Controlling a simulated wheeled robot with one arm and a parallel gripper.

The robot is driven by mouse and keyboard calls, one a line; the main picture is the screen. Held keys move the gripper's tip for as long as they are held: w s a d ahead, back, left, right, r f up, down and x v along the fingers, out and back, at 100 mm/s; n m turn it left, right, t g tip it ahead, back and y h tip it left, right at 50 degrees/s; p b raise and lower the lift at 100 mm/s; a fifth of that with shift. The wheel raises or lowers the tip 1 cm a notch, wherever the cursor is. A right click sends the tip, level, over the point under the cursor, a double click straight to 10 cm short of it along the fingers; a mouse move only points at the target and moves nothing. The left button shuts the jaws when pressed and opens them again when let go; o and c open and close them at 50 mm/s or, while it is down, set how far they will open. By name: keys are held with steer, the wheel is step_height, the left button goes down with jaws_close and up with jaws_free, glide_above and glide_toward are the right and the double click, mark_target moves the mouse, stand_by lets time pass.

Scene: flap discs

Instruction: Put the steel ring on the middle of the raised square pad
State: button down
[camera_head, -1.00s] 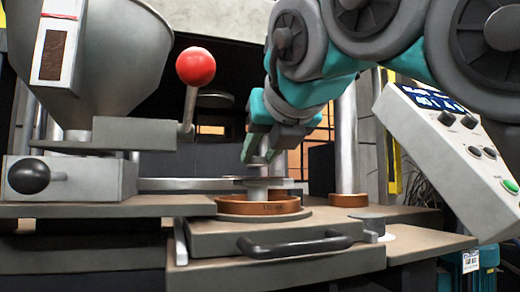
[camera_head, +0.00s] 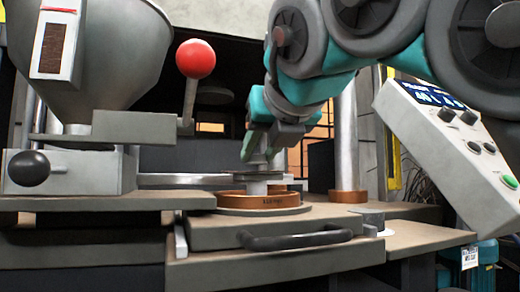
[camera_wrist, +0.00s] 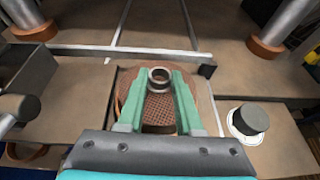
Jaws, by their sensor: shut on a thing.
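The steel ring (camera_wrist: 160,77) is a small grey ring between the fingertips of my gripper (camera_wrist: 159,83) in the wrist view. My gripper is shut on it. Behind and below the ring lies a round brown mesh-textured disc (camera_wrist: 160,112) with a copper-coloured rim. In the head view my gripper (camera_head: 256,157) points down above a copper-coloured round mould (camera_head: 280,201); the ring is too small to tell clearly there. I cannot clearly make out the raised square pad in either view.
A block with a black handle (camera_head: 296,240) stands in front of the mould. A grey cylinder (camera_wrist: 250,119) stands on a white disc at the right. Steel columns (camera_head: 347,140), a red-knobbed lever (camera_head: 195,58) and a control box (camera_head: 450,135) stand around.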

steer(key=shift+f+b, duration=0.5)
steer(key=shift+f, duration=0.05)
stand_by(0.4)
steer(key=c, duration=0.5)
jaws_free()
